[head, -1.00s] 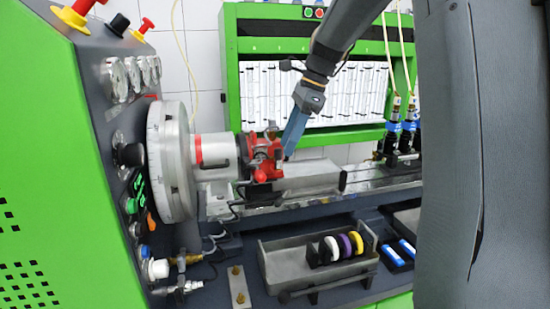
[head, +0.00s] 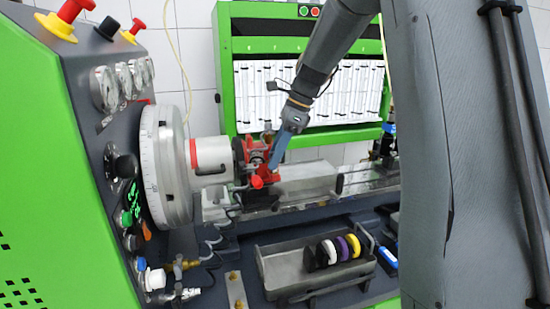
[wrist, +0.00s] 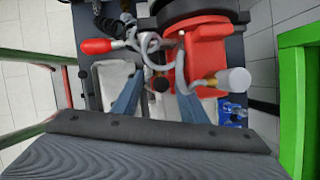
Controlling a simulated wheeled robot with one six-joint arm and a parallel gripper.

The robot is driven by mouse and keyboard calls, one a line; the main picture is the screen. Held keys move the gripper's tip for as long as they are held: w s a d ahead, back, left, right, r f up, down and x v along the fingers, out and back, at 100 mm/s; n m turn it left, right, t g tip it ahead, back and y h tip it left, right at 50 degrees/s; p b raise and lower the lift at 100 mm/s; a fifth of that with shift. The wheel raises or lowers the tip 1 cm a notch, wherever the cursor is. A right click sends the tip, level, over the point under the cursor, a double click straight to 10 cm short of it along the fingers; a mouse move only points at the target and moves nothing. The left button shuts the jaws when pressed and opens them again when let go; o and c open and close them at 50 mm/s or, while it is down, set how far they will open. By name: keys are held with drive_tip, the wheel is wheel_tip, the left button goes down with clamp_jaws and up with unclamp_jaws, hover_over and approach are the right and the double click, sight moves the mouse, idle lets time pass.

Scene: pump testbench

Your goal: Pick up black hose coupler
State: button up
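A small black round end (wrist: 161,84), probably the black hose coupler, shows in the wrist view near curled grey hoses (wrist: 150,48). It lies between the two blue fingers of my gripper (wrist: 158,82), which are apart. I cannot tell whether either finger touches it. In the head view my gripper (head: 272,165) points down at the red pump part (head: 267,174); the coupler cannot be made out there. The red part (wrist: 207,50) also shows beyond the fingers in the wrist view.
A red-handled lever (wrist: 96,46) and a white knob (wrist: 238,80) sit either side of the fingers. A grey tray (head: 280,268) below holds black, white, purple and yellow discs (head: 335,250). The large round wheel (head: 165,165) stands left of my gripper.

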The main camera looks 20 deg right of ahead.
drive_tip(key=shift+a+f, duration=0.15)
drive_tip(key=shift+f, duration=0.3)
drive_tip(key=shift+w, duration=0.1)
clamp_jaws()
wheel_tip(320, 180, up, 10)
drive_tip(key=shift+b, duration=1.15)
drive_tip(key=shift+r+p, duration=0.15)
drive_tip(key=shift+p, duration=0.15)
